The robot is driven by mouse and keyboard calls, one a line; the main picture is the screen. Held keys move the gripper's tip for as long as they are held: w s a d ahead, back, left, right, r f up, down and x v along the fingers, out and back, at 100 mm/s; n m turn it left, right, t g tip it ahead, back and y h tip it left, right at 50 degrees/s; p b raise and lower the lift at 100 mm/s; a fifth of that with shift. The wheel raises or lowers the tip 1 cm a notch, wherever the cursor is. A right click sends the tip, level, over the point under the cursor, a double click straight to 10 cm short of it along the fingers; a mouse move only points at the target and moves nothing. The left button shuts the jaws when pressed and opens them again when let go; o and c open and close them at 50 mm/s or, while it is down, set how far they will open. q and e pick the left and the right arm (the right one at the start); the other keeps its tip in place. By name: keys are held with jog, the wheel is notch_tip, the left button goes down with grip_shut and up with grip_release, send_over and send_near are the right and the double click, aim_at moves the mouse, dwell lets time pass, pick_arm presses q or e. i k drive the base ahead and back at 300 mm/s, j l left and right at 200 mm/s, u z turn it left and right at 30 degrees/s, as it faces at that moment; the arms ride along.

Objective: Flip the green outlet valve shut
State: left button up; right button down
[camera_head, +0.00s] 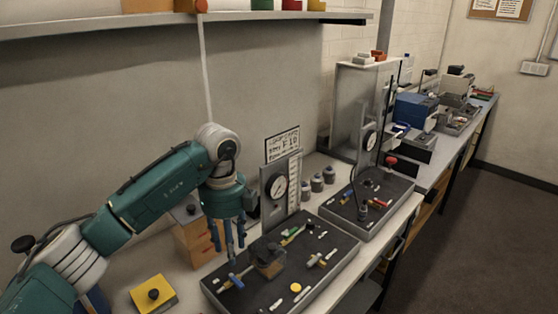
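A dark panel (330,262) with small coloured fittings lies on the bench. A small green piece (291,231), which looks like the green valve, is near the panel's back edge, just behind a brownish see-through block (267,258). It is too small to tell whether its handle is open or shut. My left gripper (229,250) points down over the panel's left back edge, to the left of the green piece and apart from it. Its blue fingers are spread with nothing between them. My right gripper is out of view.
A round gauge (278,187) on an upright plate stands behind the panel, with several small grey jars (317,183) beside it. A second dark panel (367,204) is to the right. A yellow block (153,294) with a black knob is at the front left. A shelf (180,22) hangs above.

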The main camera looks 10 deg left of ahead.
aim_at(288, 235)
jog(key=k+l, duration=0.2)
jog(key=k, duration=0.25)
jog(key=k+l, duration=0.25)
jog(key=k, duration=0.25)
